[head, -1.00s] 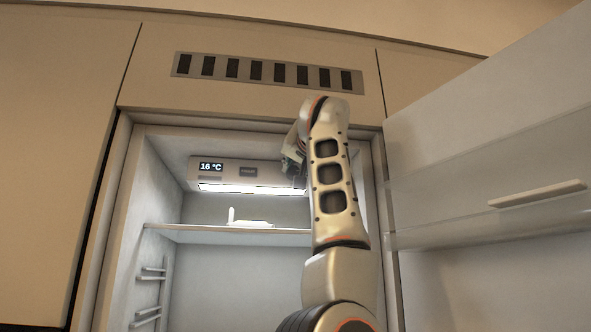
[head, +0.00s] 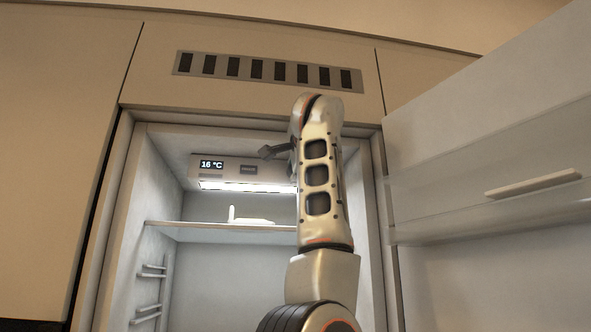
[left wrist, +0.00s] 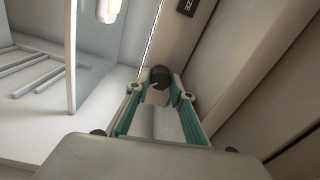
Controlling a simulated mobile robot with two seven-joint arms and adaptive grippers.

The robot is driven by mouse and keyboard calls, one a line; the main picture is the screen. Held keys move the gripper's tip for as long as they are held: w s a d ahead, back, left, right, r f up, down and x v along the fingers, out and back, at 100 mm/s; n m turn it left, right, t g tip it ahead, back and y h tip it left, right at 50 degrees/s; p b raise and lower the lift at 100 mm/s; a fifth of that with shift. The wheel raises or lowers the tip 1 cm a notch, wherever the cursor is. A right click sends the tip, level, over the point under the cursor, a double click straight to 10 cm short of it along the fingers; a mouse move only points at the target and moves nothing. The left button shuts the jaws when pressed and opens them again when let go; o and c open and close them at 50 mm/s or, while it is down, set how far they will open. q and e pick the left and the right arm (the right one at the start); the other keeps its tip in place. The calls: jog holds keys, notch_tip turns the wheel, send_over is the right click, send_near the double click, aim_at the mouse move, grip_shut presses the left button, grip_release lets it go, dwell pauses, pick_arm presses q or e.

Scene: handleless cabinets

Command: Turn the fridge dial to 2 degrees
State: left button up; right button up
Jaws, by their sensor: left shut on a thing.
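The fridge (head: 240,270) stands open. The control panel (head: 225,172) under its ceiling carries a small display (head: 211,164) reading 16 °C. The dark round dial (left wrist: 158,77) with a light pointer mark shows in the left wrist view, between the tips of my left gripper (left wrist: 163,92), which is shut on it. In the head view my left arm hides the dial and most of the gripper; only a dark part of the gripper sticks out to the left of the arm. My right gripper is not in view.
A vent grille (head: 268,72) is above the opening.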

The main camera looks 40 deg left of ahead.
pick_arm(q)
jog(key=m, duration=0.4)
jog(key=m+b, duration=0.1)
jog(key=m, duration=0.3)
jog(key=shift+s+a+r+m+h, duration=0.1)
jog(key=shift+r+m+h, duration=0.05)
jog(key=shift+m+h, duration=0.15)
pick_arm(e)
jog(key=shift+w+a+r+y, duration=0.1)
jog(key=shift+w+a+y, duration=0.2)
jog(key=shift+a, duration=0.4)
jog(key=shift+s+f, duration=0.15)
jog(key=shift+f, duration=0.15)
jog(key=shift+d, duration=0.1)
pick_arm(q)
jog(key=o, duration=1.1)
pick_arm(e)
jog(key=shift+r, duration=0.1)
